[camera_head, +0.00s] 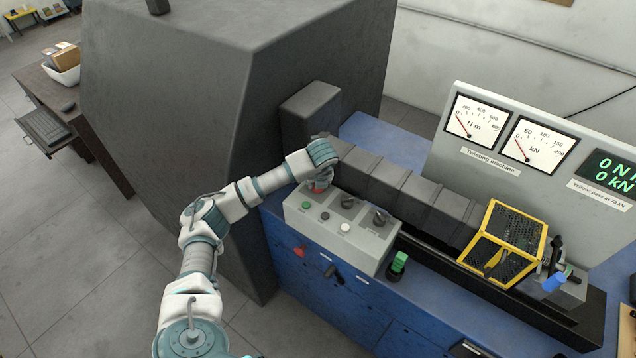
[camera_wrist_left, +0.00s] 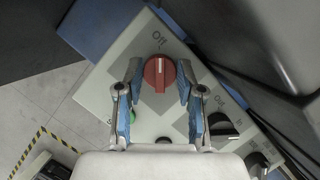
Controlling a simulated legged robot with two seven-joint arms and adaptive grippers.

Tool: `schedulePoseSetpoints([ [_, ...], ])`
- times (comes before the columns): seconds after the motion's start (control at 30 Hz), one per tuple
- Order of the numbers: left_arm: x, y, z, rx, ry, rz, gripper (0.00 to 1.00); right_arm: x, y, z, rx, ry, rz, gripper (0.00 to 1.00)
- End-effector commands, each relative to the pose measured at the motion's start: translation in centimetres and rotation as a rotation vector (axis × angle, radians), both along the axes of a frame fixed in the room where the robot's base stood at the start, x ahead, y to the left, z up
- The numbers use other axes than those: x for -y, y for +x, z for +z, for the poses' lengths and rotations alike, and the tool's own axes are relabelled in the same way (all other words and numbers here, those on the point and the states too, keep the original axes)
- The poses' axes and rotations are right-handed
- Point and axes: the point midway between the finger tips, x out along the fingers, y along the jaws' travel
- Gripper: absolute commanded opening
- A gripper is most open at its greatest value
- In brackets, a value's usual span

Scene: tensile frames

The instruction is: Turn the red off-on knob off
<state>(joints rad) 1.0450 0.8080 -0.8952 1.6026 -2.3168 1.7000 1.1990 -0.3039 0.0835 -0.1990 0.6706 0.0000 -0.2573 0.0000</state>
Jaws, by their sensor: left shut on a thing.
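The red off-on knob (camera_wrist_left: 160,75) sits on the grey control panel (camera_wrist_left: 125,80), with an "Off" label just above it in the left wrist view. A pale line on the knob points up, roughly toward that label. My left gripper (camera_wrist_left: 158,90) has one finger on each side of the knob and is shut on it. In the head view my left gripper (camera_head: 320,183) is over the back left corner of the panel (camera_head: 335,232) and mostly hides the knob. My right gripper is not in view.
The panel also carries black knobs (camera_head: 380,217) and a green button (camera_head: 306,205). The blue machine bench (camera_head: 320,285) is below it. A large dark housing (camera_head: 190,100) stands behind my left arm. A yellow-framed guard (camera_head: 505,240) and gauges (camera_head: 470,122) are to the right.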

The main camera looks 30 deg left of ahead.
Motion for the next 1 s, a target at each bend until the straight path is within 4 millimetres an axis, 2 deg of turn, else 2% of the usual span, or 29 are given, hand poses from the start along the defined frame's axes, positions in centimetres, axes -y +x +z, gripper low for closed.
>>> schedulePoseSetpoints([
  [0.2,-0.09,0.20,0.33,0.010,0.000,0.058,0.03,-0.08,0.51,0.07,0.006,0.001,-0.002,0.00],
  [0.7,-0.09,0.15,0.30,0.007,0.000,0.073,0.03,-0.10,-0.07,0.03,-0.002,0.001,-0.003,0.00],
  [0.73,-0.08,0.16,0.29,0.008,0.000,0.073,0.45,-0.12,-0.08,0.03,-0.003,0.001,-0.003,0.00],
  [0.8,-0.06,0.13,0.25,0.006,0.000,0.072,0.61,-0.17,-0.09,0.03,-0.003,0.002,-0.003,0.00],
  [1.0,-0.01,0.07,0.14,0.004,0.000,0.071,0.61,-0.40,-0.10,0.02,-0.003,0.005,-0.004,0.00],
])
